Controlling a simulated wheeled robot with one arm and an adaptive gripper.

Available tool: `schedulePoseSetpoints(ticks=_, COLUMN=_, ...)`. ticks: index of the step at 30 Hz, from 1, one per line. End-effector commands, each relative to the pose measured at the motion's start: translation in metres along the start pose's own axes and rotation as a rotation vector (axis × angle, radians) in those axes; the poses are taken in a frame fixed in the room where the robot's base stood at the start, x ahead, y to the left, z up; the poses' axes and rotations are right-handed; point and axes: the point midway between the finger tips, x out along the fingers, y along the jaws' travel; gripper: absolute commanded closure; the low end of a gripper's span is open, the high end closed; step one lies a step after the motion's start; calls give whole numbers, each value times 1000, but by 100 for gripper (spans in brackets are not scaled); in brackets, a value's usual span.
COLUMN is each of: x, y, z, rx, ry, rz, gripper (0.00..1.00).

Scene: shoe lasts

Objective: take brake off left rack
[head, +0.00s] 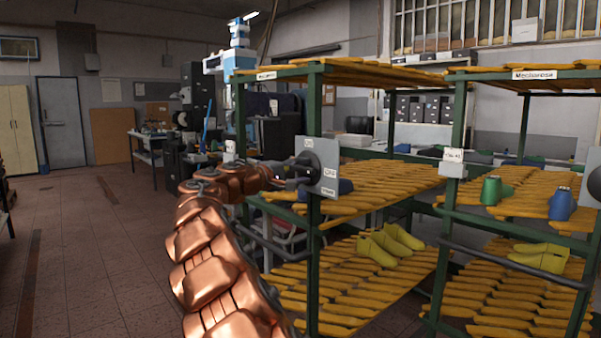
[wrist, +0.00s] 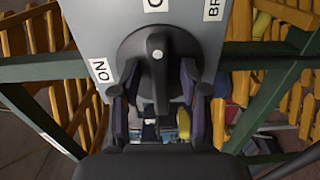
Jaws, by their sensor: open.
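The left rack (head: 313,115) is a green-framed rack with yellow slatted shelves. A grey brake plate (head: 322,160) with white labels sits on its front post. In the wrist view, the plate (wrist: 190,14) carries a dark round brake knob (wrist: 157,52) with a raised bar and a pale dot. An "ON" label shows at its left; labels at the top are cut off. My gripper (head: 292,172) is at the plate's front. In the wrist view, its fingers (wrist: 160,92) are open, one on each side of the knob's lower part. I cannot tell whether they touch it.
A second green rack (head: 458,115) stands to the right, with a small labelled box (head: 453,163) on its post and a dark knob (head: 594,182) at the picture's edge. Yellow shoe lasts (head: 385,247) lie on the left rack's lower shelf. The tiled floor (head: 90,240) at left is clear.

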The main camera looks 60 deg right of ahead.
Motion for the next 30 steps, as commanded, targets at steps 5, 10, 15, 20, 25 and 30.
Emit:
schedulePoseSetpoints(ticks=5, x=-7, y=1, z=0, rx=0, ry=1, rz=1, gripper=55)
schedulePoseSetpoints(ticks=10, x=-32, y=1, z=0, rx=-1, ry=1, rz=2, gripper=55)
schedulePoseSetpoints(ticks=15, x=-66, y=0, z=-2, rx=-1, ry=5, rz=2, gripper=55)
schedulePoseSetpoints(ticks=20, x=-94, y=1, z=0, rx=1, ry=2, rz=2, gripper=55)
schedulePoseSetpoints(ticks=25, x=-113, y=1, z=0, rx=2, ry=2, rz=0, gripper=55)
schedulePoseSetpoints(ticks=30, x=-120, y=0, z=0, rx=1, ry=2, rz=0, gripper=55)
